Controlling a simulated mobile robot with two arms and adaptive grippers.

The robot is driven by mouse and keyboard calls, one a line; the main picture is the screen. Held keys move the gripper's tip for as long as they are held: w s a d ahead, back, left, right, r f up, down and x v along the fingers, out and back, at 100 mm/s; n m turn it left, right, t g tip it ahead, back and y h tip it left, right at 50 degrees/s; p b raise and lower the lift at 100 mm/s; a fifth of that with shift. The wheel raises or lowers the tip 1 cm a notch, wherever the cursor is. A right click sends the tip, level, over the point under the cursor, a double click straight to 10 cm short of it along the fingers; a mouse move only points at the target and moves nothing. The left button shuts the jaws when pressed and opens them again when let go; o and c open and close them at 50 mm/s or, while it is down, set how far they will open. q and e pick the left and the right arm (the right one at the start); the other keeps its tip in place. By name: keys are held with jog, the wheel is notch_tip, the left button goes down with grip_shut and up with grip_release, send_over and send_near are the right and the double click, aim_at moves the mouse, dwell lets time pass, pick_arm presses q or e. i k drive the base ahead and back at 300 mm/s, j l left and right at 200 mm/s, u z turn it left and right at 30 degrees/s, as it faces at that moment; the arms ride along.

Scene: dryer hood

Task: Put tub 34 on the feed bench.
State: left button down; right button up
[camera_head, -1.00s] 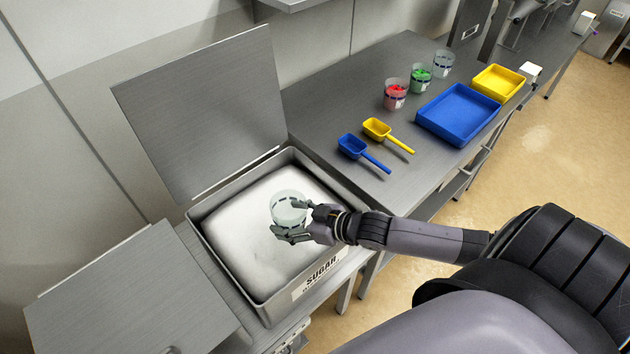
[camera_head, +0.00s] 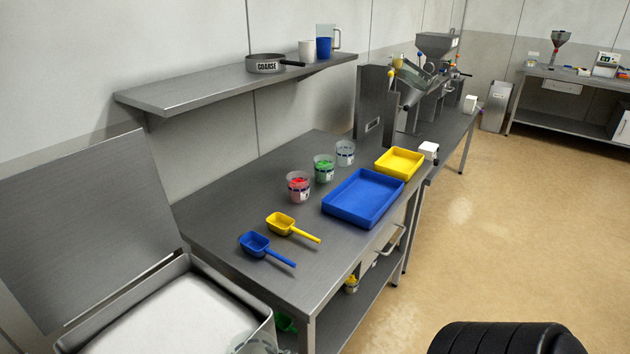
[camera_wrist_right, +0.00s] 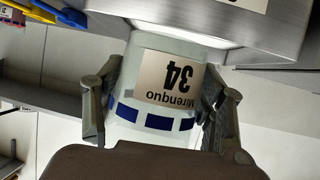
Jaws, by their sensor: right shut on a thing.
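Tub 34 (camera_wrist_right: 150,100) is a clear tub with a dark blue band of squares and a label reading "Mirenquo 34", upside down in the right wrist view. My right gripper (camera_wrist_right: 163,100) is shut on it, one finger on each side. I cannot tell what is in the tub. No sign names the feed bench. My left gripper is not in view.
The open sugar bin (camera_head: 185,268) is at lower left. The steel bench (camera_head: 215,215) holds blue and yellow scoops, several tubs, a blue tray (camera_head: 363,197) and a yellow tray (camera_head: 399,163). Beyond stands a hopper machine (camera_head: 437,45). Another bench (camera_head: 575,85) is at far right.

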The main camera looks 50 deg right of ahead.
aim_at(361, 151)
jog(key=i+l, duration=0.2)
jog(key=l, duration=0.9)
jog(key=i+l+u, duration=0.15)
jog(key=l, duration=0.95)
jog(key=i+l, duration=0.15)
jog(key=l, duration=1)
jog(key=i+l+u, duration=0.15)
jog(key=l, duration=2.1)
jog(key=i+u, duration=0.05)
